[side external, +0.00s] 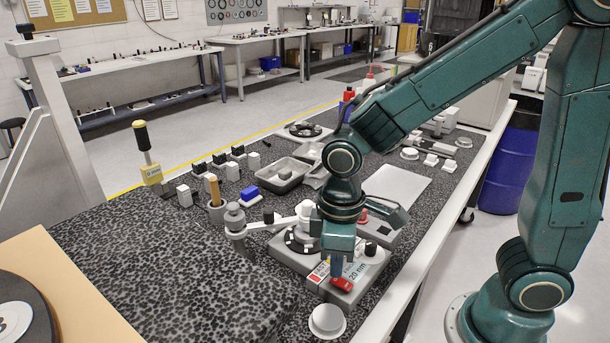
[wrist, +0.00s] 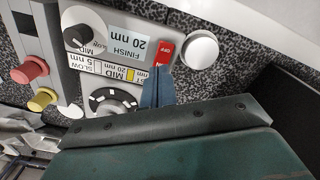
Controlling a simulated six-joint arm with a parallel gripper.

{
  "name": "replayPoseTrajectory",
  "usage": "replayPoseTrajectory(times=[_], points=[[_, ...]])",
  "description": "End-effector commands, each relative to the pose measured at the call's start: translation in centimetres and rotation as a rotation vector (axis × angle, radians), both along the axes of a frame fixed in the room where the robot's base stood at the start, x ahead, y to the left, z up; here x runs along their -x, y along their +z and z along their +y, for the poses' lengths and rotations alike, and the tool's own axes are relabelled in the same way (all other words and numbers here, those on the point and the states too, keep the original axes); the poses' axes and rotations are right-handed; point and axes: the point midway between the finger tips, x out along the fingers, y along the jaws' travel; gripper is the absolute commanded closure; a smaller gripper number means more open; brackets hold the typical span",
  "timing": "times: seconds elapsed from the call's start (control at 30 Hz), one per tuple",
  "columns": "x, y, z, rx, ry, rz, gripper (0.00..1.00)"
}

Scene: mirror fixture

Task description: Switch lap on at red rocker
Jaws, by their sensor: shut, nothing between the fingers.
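The red rocker (side external: 342,284) sits on the front panel of the grey lap machine (side external: 292,259), next to a label reading 20 nm. In the wrist view the rocker (wrist: 164,50) is at the panel's edge, with small white lettering that I cannot read surely. My gripper (side external: 336,268) points down, its blue fingers shut and empty, right at the rocker. In the wrist view the fingertips (wrist: 160,72) are at the rocker's near end; I cannot tell whether they touch. A black knob (wrist: 77,37) and a round dial (wrist: 112,101) are also on the machine.
A round white-grey cap (side external: 327,320) stands just beside the machine, near the rocker; it also shows in the wrist view (wrist: 200,50). Grey trays (side external: 282,175) lie farther back. The speckled bench front-left is clear.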

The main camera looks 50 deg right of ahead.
Motion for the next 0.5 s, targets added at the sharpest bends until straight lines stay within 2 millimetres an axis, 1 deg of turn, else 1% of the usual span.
replayPoseTrajectory(times=[0.5], points=[[0.0, 3.0, 0.0, -0.001, 0.0, -0.003, 1.0]])
